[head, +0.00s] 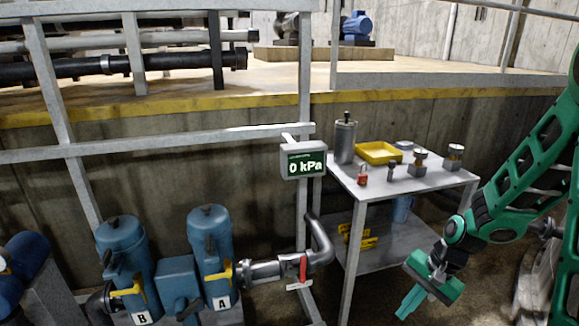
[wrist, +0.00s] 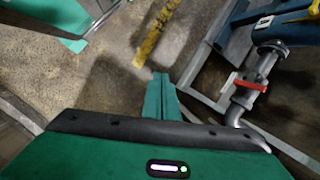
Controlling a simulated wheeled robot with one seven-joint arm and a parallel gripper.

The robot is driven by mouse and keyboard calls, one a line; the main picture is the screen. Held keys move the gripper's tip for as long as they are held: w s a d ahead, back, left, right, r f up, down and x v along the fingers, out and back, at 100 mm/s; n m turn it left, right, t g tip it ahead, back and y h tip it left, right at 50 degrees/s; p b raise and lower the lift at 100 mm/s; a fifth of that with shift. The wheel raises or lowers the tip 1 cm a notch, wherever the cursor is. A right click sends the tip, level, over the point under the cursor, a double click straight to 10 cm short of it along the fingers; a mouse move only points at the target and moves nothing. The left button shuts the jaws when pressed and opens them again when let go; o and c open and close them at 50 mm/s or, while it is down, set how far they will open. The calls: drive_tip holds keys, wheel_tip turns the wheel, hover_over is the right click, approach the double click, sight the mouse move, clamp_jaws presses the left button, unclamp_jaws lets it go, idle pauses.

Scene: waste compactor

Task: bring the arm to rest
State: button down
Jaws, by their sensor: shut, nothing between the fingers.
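My green arm (head: 520,190) reaches in from the right edge of the head view and hangs downward. My gripper (head: 405,310) is low, in front of and to the right of the metal side table, pointing down and left. Its fingers are together and hold nothing. In the wrist view the shut fingers (wrist: 161,90) point out over the stained concrete floor, apart from every object in view.
The metal table (head: 440,183) carries a yellow tray (head: 378,153), a red padlock (head: 363,177) and a grey canister (head: 345,140). Blue pump units (head: 212,250), a red-handled valve (head: 303,267) and a "0 kPa" display (head: 304,163) stand left. Railings (head: 70,150) run behind.

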drive_tip(key=s+d+r+n+h, duration=0.1)
drive_tip(key=s+d+r, duration=0.4)
drive_tip(key=s+r, duration=0.4)
drive_tip(key=s+d+r+n+h, duration=0.2)
drive_tip(key=s+d+r, duration=0.4)
drive_tip(key=s+r, duration=0.3)
drive_tip(key=s, duration=0.3)
drive_tip(key=shift+d+r+n, duration=0.15)
drive_tip(key=shift+r+n, duration=0.15)
drive_tip(key=shift+r, duration=0.05)
drive_tip(key=shift+w, duration=0.1)
drive_tip(key=shift+w+f+h, duration=0.25)
drive_tip(key=shift+w+h, duration=0.05)
drive_tip(key=shift+w, duration=0.3)
